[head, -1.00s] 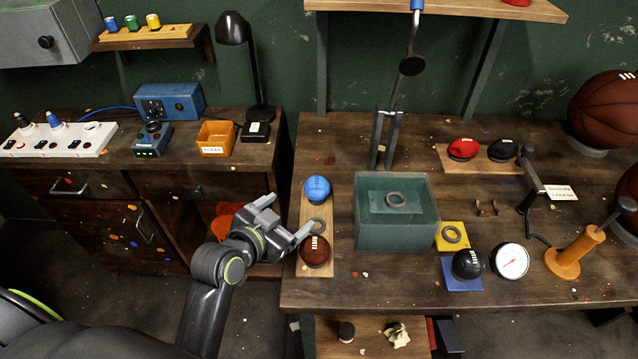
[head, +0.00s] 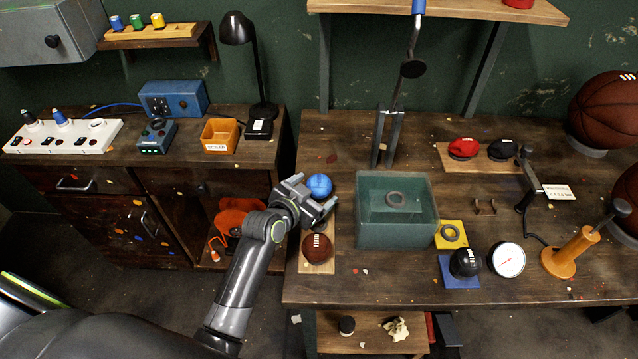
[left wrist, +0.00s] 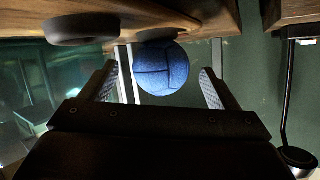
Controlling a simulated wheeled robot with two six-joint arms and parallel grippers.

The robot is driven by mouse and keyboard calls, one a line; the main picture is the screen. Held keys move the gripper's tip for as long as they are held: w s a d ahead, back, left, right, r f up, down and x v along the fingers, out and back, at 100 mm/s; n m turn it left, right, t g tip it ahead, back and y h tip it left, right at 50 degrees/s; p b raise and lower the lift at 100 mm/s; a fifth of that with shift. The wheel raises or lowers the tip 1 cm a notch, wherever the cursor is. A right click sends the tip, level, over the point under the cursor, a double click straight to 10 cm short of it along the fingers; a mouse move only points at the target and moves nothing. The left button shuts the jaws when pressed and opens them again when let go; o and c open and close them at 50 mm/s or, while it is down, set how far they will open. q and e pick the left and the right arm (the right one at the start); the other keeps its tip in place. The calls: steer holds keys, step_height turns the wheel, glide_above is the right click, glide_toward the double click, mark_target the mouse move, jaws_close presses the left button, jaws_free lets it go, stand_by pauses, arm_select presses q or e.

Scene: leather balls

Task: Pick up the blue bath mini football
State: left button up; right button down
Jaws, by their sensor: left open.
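The blue mini football (head: 319,185) sits at the far end of a narrow wooden board on the workbench's left edge. In the left wrist view the blue ball (left wrist: 161,68) lies between the two fingers, with a gap on each side. My left gripper (head: 318,197) is open, close to the ball on its near side, and covers its lower part in the head view. In the left wrist view the open fingers (left wrist: 160,90) reach towards the ball. My right gripper is not in view.
A brown mini football (head: 317,249) sits on the near end of the same board (head: 304,266). A green translucent bin (head: 397,244) stands just right of it. A grey ring (left wrist: 82,29) shows near the ball in the left wrist view.

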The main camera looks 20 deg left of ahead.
arm_select(q)
steer(key=shift+x, duration=1.4)
steer(key=shift+c, duration=0.2)
steer(key=c, duration=1)
steer(key=shift+r, duration=0.1)
steer(key=shift+c, duration=0.2)
